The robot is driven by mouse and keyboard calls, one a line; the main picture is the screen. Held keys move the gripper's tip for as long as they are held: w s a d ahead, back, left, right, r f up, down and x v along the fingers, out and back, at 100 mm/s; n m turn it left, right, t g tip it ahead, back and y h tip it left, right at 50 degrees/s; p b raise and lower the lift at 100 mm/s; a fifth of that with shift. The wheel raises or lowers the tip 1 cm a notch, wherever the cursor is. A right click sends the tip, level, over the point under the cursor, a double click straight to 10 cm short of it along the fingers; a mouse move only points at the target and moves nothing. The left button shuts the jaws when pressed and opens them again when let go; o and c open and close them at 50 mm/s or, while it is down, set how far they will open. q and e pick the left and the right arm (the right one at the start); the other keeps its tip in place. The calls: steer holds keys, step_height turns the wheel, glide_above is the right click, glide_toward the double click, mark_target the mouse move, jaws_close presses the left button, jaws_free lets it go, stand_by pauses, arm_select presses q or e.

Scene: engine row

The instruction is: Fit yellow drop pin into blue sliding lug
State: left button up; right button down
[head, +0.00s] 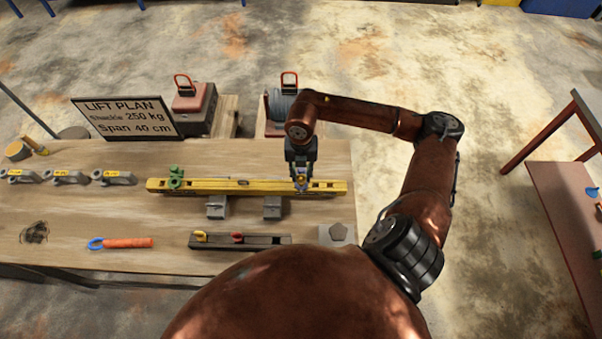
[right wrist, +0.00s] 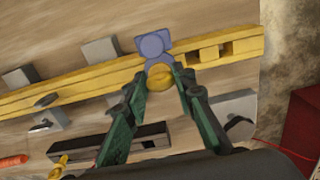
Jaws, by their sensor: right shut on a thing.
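My right gripper (head: 301,183) points down over the right part of the yellow beam (head: 225,187). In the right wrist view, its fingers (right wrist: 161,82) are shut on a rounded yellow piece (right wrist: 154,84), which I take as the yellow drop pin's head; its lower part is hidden. The blue sliding lug (right wrist: 154,43) stands on the beam just beyond the fingertips, close behind the pin. I cannot tell whether the pin is in the lug's hole. In the head view the gripper mostly covers both. My left gripper is not in view.
A green lug (head: 176,177) sits on the beam's left part. Grey blocks (head: 216,208) stand in front of the beam. A dark rack (head: 266,241) holds another yellow pin (head: 201,237) and a red pin (head: 238,237). Shackles (head: 113,177) lie left; an orange-handled tool (head: 128,243) lies in front.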

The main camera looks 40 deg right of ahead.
steer(key=shift+f+b, duration=0.45)
steer(key=shift+f, duration=0.2)
steer(key=c, duration=1.5)
jaws_free()
steer(key=shift+c, duration=0.2)
step_height(320, 180, up, 12)
